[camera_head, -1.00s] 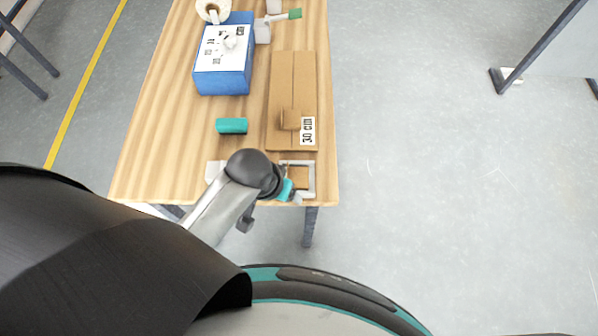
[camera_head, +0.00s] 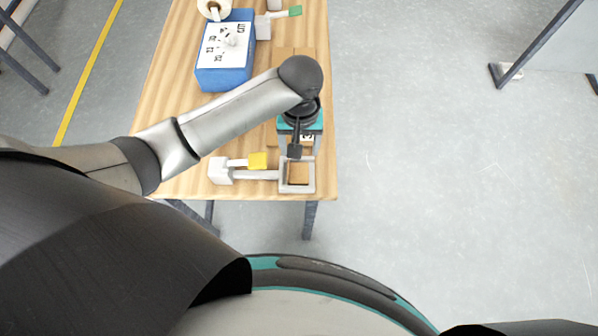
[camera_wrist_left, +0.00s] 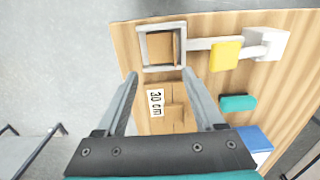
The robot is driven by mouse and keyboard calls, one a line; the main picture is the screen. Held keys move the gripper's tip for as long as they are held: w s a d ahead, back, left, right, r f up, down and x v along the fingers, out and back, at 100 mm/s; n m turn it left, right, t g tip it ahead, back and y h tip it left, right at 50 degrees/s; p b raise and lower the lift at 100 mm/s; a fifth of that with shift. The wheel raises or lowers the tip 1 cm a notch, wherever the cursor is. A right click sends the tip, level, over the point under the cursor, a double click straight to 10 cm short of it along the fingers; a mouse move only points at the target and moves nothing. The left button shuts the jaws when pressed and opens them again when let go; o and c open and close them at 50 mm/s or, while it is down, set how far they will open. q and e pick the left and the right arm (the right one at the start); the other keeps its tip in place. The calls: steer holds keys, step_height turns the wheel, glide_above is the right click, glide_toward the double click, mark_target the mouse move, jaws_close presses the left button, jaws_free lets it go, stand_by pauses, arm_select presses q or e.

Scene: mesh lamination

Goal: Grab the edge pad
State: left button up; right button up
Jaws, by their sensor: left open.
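No single thing is clearly marked as the edge pad. In the head view my left gripper (camera_head: 299,153) is over the table's near right part, in front of the brown board. In the left wrist view it (camera_wrist_left: 159,74) is open and empty; its fingers lie either side of the board's label (camera_wrist_left: 156,103), which reads "30 cm". The brown board (camera_wrist_left: 184,122) has a raised brown block on it. A teal block (camera_wrist_left: 238,103) and a yellow pad (camera_wrist_left: 226,56) lie beside it; the yellow pad (camera_head: 257,160) also shows in the head view. My right gripper is out of view.
A grey square frame (camera_head: 284,178) around a brown square sits near the table's front edge, joined to a white bracket (camera_head: 221,171).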

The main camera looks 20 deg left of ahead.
arm_select(q)
steer(key=b, duration=0.1)
glide_above(299, 173)
steer(key=f, duration=0.6)
steer(key=shift+w, duration=0.3)
steer(key=f, duration=0.3)
steer(key=f+b, duration=0.1)
steer(key=f, duration=0.1)
steer(key=shift+s, duration=0.3)
jaws_close()
